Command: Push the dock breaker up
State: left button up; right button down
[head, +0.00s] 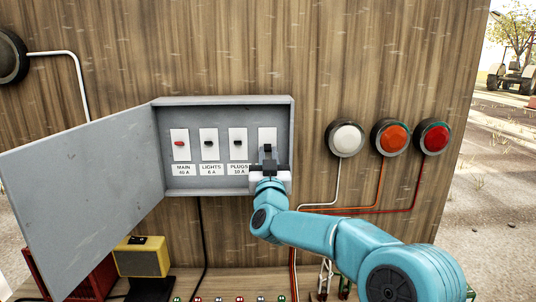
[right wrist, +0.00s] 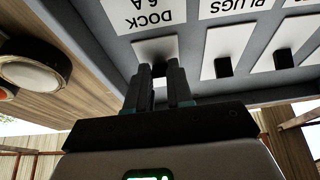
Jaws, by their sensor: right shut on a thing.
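The dock breaker (head: 268,133) is the rightmost switch in the open grey breaker box (head: 225,101), on a white plate. Its label, "DOCK 6 A" (right wrist: 152,18), reads upside down in the right wrist view. My right gripper (head: 268,158) is at this switch from below and in front, shut on its small dark lever (right wrist: 158,71). The two dark fingers (right wrist: 159,80) hide most of the lever, so I cannot tell its position. My left gripper is not in view.
Left of it are the main (head: 180,143), lights (head: 208,142) and plugs (head: 238,142) breakers. The box door (head: 85,195) hangs open to the left. White (head: 347,138), orange (head: 391,137) and red (head: 433,138) round lamps are on the wall to the right. A yellow device (head: 142,262) stands below.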

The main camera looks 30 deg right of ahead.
jog(key=r+g+y+p, duration=0.1)
jog(key=p, duration=0.3)
jog(key=r+g+y+p, duration=0.1)
jog(key=g+p, duration=0.1)
jog(key=p, duration=0.2)
jog(key=shift+s+a+r, duration=0.15)
jog(key=shift+s+r, duration=0.05)
jog(key=shift+r, duration=0.2)
jog(key=shift+g+y+p, duration=0.3)
jog(key=shift+p, duration=0.15)
jog(key=shift+r+g+y, duration=0.15)
jog(key=shift+g+y, duration=0.35)
jog(key=shift+g, duration=0.4)
jog(key=shift+w+r+g+y, duration=0.15)
jog(key=shift+r+g+y, duration=0.3)
jog(key=shift+g, duration=0.35)
jog(key=shift+w+r+g+y, duration=0.1)
jog(key=shift+r+g+y, duration=0.2)
jog(key=shift+g+y, duration=0.4)
jog(key=shift+d+r+g, duration=0.15)
jog(key=shift+d+g, duration=0.05)
jog(key=shift+g, duration=0.1)
jog(key=c, duration=1)
grip_release()
